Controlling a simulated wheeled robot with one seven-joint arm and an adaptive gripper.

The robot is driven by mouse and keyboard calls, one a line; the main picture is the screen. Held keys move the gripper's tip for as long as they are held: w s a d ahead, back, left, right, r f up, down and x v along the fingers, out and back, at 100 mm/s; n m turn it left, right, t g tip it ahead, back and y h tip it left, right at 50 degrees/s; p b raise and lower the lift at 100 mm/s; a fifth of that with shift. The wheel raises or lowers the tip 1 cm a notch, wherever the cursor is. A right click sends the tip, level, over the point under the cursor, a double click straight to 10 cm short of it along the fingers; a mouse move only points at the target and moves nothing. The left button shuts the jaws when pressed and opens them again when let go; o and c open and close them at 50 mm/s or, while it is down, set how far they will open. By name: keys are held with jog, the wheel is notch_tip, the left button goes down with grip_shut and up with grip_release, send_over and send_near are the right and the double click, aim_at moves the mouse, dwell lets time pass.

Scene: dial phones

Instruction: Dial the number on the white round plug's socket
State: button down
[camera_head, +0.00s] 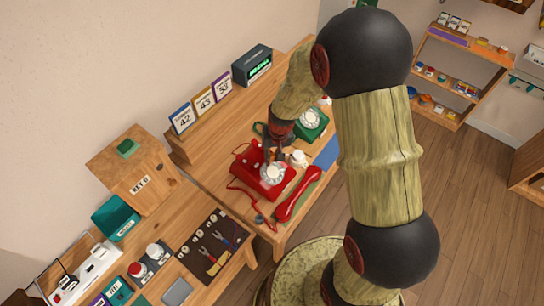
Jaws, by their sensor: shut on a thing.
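The red phone (246,165) sits on the wooden table with a pale round dial (271,175) on top. Its red handset (298,195) lies off the cradle, to the right. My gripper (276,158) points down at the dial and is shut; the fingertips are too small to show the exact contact. A white power strip (98,268) is at the lower left, with a dark cord at one end. Its plugs and any socket numbers are too small to tell.
A green phone (311,118) stands behind the red one, and a small white object (298,158) beside it. Number cards reading 42, 43 and 53 (204,102) and a green-lit display (259,69) stand on the back ledge. A wooden box (128,180) is left.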

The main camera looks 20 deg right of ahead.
jog(key=shift+w+a+f+b, duration=0.15)
jog(key=shift+f+b, duration=0.15)
jog(key=shift+f, duration=0.15)
dwell(0.5)
jog(key=shift+d+f, duration=0.15)
jog(key=shift+d, duration=0.5)
jog(key=shift+s+d+f+b, duration=0.2)
jog(key=shift+s+d+b, duration=0.1)
jog(key=shift+d+b, duration=0.25)
